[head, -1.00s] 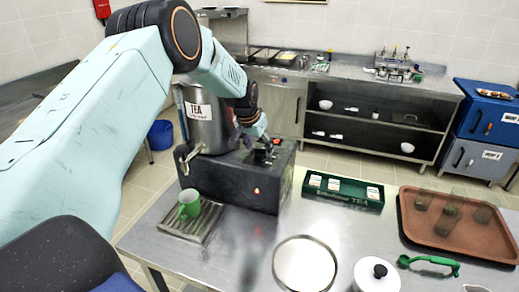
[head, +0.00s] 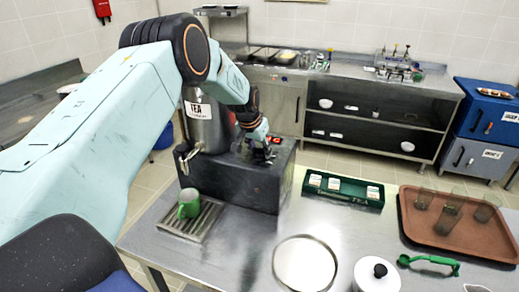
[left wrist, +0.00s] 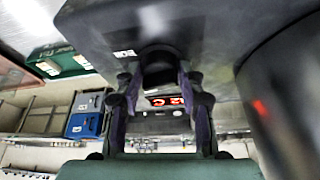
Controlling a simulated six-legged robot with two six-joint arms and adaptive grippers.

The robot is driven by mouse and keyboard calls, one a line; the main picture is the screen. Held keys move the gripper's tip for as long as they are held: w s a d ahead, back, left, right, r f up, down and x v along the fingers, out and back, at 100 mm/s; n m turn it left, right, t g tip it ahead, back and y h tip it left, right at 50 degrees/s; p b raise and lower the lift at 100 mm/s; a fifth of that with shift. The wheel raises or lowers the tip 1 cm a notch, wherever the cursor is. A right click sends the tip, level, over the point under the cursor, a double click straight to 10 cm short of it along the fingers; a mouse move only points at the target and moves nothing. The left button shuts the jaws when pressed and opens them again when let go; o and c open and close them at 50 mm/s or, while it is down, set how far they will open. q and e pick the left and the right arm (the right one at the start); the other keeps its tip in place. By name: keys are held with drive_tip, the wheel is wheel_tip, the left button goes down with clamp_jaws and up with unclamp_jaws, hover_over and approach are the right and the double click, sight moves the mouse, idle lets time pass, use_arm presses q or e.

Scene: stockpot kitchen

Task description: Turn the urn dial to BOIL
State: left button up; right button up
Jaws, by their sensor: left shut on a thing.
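The steel urn (head: 208,130), labelled TEA, stands on a dark box-shaped base (head: 228,184) on the steel table. My left gripper (head: 261,152) is at the top right of this base. In the left wrist view its two fingers (left wrist: 158,84) are shut on the black round dial (left wrist: 158,66), one on each side. The dial's pointer and its markings cannot be read. A red lit display (head: 275,140) shows beside the gripper; it also shows between the fingers in the left wrist view (left wrist: 165,101). My right gripper is not in view.
A green tea box (head: 343,202), a brown tray (head: 420,232) with glasses, a round steel plate (head: 304,264) and a white lidded pot (head: 377,274) are to the right.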

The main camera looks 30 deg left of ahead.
use_arm(q)
drive_tip(key=c, duration=0.3)
drive_tip(key=shift+f+m+b, duration=0.15)
drive_tip(key=shift+m+b, duration=0.25)
drive_tip(key=shift+b, duration=0.55)
drive_tip(key=shift+c, duration=0.2)
drive_tip(key=m+h+b, duration=0.1)
drive_tip(key=m+b, duration=0.2)
drive_tip(key=b, duration=0.2)
drive_tip(key=shift+a+h, duration=0.15)
drive_tip(key=shift+h, duration=0.25)
drive_tip(key=m+b, duration=0.1)
drive_tip(key=m, duration=0.1)
drive_tip(key=shift+m+h+b, duration=0.3)
drive_tip(key=shift+h+b, duration=0.1)
drive_tip(key=shift+w+a+r+m+g+h+b, duration=0.15)
drive_tip(key=shift+m+g+h+b, duration=0.3)
drive_tip(key=shift+m, duration=0.55)
drive_tip(key=shift+r, duration=0.1)
drive_tip(key=o, duration=1.1)
drive_tip(key=shift+s, duration=0.2)
drive_tip(key=shift+o, duration=0.2)
